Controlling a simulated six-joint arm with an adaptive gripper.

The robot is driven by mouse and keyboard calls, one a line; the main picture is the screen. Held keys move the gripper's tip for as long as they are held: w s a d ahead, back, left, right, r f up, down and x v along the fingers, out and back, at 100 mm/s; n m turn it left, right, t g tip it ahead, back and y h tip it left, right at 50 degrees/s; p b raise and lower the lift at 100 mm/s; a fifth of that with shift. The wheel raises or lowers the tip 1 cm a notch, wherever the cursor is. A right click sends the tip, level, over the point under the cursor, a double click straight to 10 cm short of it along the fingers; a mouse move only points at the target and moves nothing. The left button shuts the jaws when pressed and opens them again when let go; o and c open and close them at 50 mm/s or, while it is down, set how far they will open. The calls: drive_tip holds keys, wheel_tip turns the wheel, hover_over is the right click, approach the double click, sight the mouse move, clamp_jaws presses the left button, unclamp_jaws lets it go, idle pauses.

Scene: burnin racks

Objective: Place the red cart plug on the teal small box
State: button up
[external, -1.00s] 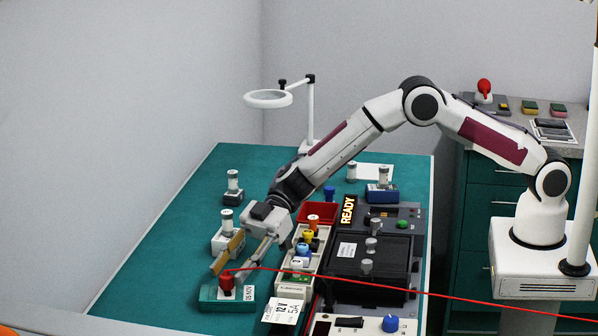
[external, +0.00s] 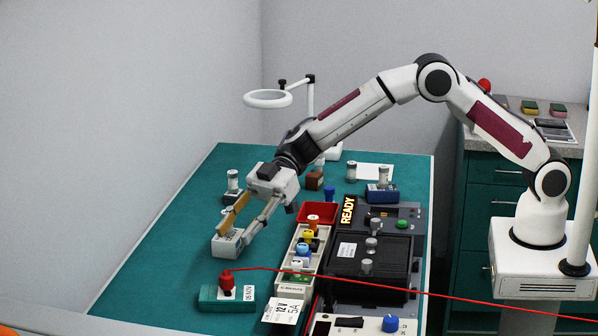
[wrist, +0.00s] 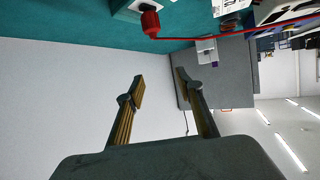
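The red cart plug (external: 227,281) stands on the teal small box (external: 208,298) at the front left of the bench, with its red cable running off to the right. In the wrist view the red plug (wrist: 151,22) shows at the top on the teal box (wrist: 130,8). My gripper (external: 231,232) is above and behind the plug, clear of it. Its two fingers (wrist: 160,88) are apart with nothing between them.
A white box (external: 227,246) stands behind the teal box, close to my fingers in the picture. A tray of coloured plugs (external: 300,262) and a black-topped unit (external: 370,262) lie to the right. A magnifier lamp (external: 268,99) stands at the back. The red cable (external: 400,290) crosses the front.

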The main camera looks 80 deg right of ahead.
drive_tip(key=shift+r, duration=0.1)
idle(0.7)
drive_tip(key=w+d+r+m+t+h, duration=0.1)
drive_tip(key=d+r+m+t+h, duration=0.1)
drive_tip(key=d+r+t, duration=0.35)
drive_tip(key=w+d+r+m+t+h, duration=0.2)
drive_tip(key=d+r+h, duration=0.1)
drive_tip(key=d+r, duration=0.55)
drive_tip(key=s+d+r+m+h, duration=0.3)
drive_tip(key=s+d+r, duration=0.15)
drive_tip(key=d, duration=0.25)
drive_tip(key=s+d+r+m+h, duration=0.35)
drive_tip(key=s+d, duration=0.25)
drive_tip(key=d, duration=0.2)
drive_tip(key=s+d+f+m+g+h, duration=0.15)
drive_tip(key=s+d, duration=0.25)
drive_tip(key=s, duration=0.4)
drive_tip(key=s+d+f+m+g+h, duration=0.15)
drive_tip(key=s+d, duration=0.25)
drive_tip(key=s, duration=0.5)
drive_tip(key=s+a+f+g+y, duration=0.1)
drive_tip(key=s+f, duration=0.4)
drive_tip(key=s, duration=0.6)
drive_tip(key=s+a+f+g+y, duration=0.1)
drive_tip(key=s+f+g, duration=0.2)
drive_tip(key=s, duration=0.8)
wheel_tip(320, 180, down, 3)
drive_tip(key=shift+s+a+r, duration=0.2)
drive_tip(key=shift+s+a, duration=0.1)
drive_tip(key=shift+s, duration=0.05)
